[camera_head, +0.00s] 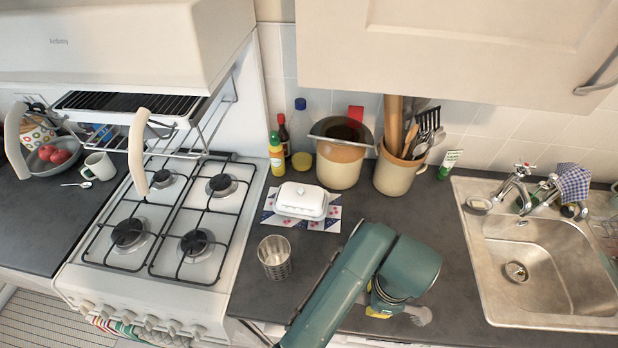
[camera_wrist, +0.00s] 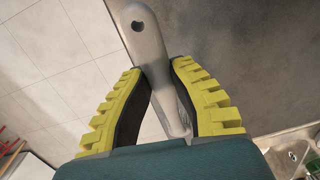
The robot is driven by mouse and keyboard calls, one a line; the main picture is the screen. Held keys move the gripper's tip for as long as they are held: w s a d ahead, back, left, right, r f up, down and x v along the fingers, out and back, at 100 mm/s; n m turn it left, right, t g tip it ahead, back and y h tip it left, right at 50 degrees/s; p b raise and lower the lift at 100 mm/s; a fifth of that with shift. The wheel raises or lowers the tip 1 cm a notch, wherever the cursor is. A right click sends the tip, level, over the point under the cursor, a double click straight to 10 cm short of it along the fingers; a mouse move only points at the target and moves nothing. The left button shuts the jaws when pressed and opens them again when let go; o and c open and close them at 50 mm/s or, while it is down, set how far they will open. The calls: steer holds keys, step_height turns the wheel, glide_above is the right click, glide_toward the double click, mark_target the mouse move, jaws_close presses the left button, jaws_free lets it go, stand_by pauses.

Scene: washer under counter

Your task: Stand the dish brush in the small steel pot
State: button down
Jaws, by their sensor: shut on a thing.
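The small steel pot (camera_head: 275,258) is an open, perforated metal cup. It stands upright on the dark counter near the stove and looks empty. My gripper (camera_head: 385,311) is to the right of the pot, near the counter's front edge, mostly hidden by my green arm. In the wrist view, my gripper's (camera_wrist: 158,85) yellow-backed fingers are shut on the grey dish brush (camera_wrist: 147,38). Its handle end with a hole sticks out beyond the fingertips. In the head view, a grey part of the brush (camera_head: 419,315) shows right of the gripper. Whether it touches the counter I cannot tell.
A white butter dish (camera_head: 302,200) on a patterned mat stands behind the pot. Behind are bottles, a brown-and-cream crock (camera_head: 340,165) and a utensil crock (camera_head: 397,172). The stove (camera_head: 165,220) is left, the sink (camera_head: 530,265) right. Counter between butter dish and sink is largely clear.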

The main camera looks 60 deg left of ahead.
steer(key=s+a+r+m+g+y+p, duration=0.1)
steer(key=s+a+r+m+y+p, duration=0.3)
steer(key=s+a+r+y, duration=0.55)
steer(key=s+a+r+m+y+p, duration=0.4)
steer(key=s+a+r+m+p, duration=0.1)
steer(key=a+r, duration=0.8)
step_height(320, 180, down, 13)
steer(key=d+b, duration=0.1)
steer(key=b, duration=0.1)
steer(key=shift+w+d, duration=0.25)
steer(key=shift+w, duration=0.1)
steer(key=shift+f+h, duration=0.1)
steer(key=shift+h, duration=0.15)
steer(key=c, duration=1)
jaws_free()
steer(key=v, duration=1.2)
steer(key=shift+w, duration=0.15)
